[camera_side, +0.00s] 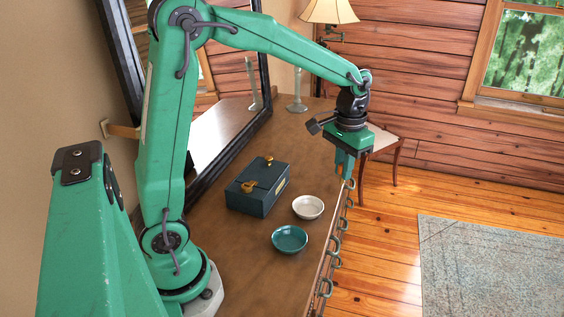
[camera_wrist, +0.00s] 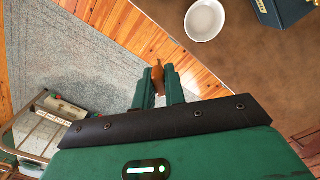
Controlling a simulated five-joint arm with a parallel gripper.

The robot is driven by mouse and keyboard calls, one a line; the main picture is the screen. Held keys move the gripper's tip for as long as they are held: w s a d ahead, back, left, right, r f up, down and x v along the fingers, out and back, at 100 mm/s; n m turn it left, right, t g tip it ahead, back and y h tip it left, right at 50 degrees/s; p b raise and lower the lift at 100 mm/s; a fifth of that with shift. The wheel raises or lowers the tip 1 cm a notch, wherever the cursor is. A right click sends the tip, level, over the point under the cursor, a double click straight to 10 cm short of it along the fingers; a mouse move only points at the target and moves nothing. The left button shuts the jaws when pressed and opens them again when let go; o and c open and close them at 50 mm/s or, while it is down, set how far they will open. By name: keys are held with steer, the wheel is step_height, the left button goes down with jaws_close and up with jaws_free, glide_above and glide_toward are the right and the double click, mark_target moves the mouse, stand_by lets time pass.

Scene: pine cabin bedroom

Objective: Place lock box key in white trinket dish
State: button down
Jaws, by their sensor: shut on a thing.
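My gripper (camera_side: 345,164) points down beyond the dresser's right edge, above and to the right of the white trinket dish (camera_side: 308,207). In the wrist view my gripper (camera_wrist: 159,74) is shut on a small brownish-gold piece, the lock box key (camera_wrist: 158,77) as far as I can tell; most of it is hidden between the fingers. The white trinket dish stands empty on the dresser top; it also shows at the top of the wrist view (camera_wrist: 205,19), apart from the fingers.
A dark teal lock box (camera_side: 259,191) with brass-coloured parts on its lid stands behind the white dish. An empty teal dish (camera_side: 290,239) is in front of it. The dresser's edge (camera_side: 328,246) has ring pulls below. A mirror, candlestick and lamp stand behind.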

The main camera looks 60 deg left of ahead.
steer(key=s+a+f+n, duration=0.2)
steer(key=a+f+n, duration=0.2)
steer(key=a+n, duration=0.3)
steer(key=a, duration=0.3)
steer(key=shift+s+f+n, duration=0.2)
steer(key=shift+f+n, duration=0.1)
steer(key=shift+f, duration=0.1)
steer(key=shift+a+f, duration=0.1)
glide_above(308, 211)
steer(key=shift+f, duration=4.75)
steer(key=c, duration=1.4)
jaws_free()
steer(key=shift+o, duration=0.2)
steer(key=shift+r, duration=0.1)
